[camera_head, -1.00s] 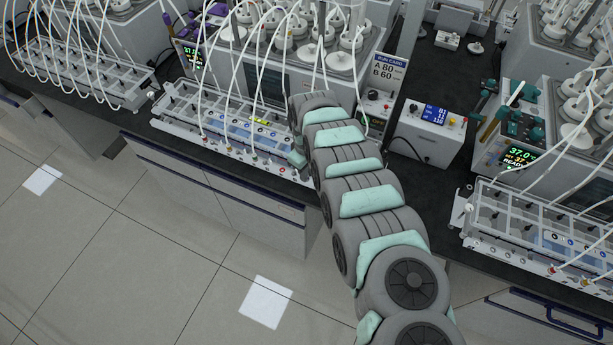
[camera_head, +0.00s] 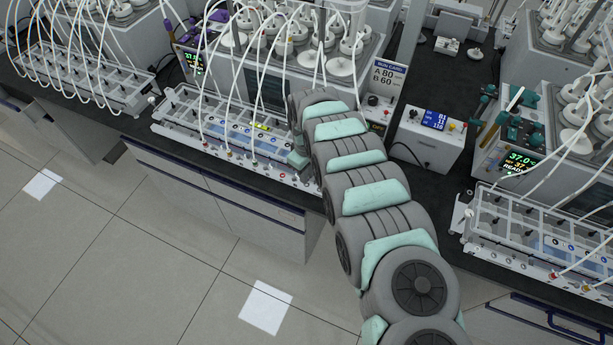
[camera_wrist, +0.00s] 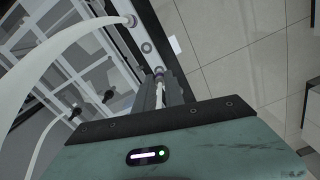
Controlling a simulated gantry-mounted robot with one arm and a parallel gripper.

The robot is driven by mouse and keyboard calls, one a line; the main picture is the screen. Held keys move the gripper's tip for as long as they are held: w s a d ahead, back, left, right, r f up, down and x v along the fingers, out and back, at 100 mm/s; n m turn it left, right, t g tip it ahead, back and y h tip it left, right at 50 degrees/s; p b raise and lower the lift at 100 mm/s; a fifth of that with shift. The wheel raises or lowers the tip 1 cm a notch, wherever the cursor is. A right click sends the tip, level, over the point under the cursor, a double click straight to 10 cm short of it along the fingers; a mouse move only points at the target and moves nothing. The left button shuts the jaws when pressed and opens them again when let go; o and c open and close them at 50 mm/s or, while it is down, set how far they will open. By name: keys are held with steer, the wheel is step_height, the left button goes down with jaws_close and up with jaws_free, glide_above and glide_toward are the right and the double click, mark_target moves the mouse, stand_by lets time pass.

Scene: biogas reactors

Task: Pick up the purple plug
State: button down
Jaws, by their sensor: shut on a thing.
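My gripper (camera_wrist: 160,92) shows in the wrist view with its narrow grey fingers together, over the front rail of a clear-walled rack (camera_wrist: 133,50). The fingers are shut on a small plug-like piece (camera_wrist: 158,71) at their tips.
White tubes (camera_head: 238,90) loop above the rack, and one thick tube (camera_wrist: 60,50) passes close in the wrist view. A grey control box (camera_head: 430,135) stands right of my arm. Another rack (camera_head: 540,240) is further right. The floor (camera_head: 130,240) in front is clear.

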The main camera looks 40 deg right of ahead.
step_height(320, 180, up, 18)
steer(key=p, duration=0.2)
stand_by(0.4)
steer(key=shift+r+p, duration=0.1)
steer(key=shift+p, duration=0.35)
steer(key=shift+r+p, duration=0.35)
steer(key=shift+p, duration=0.05)
steer(key=shift+r+p, duration=1)
steer(key=shift+p, duration=0.1)
steer(key=shift+r+p, duration=0.75)
steer(key=shift+p, duration=0.05)
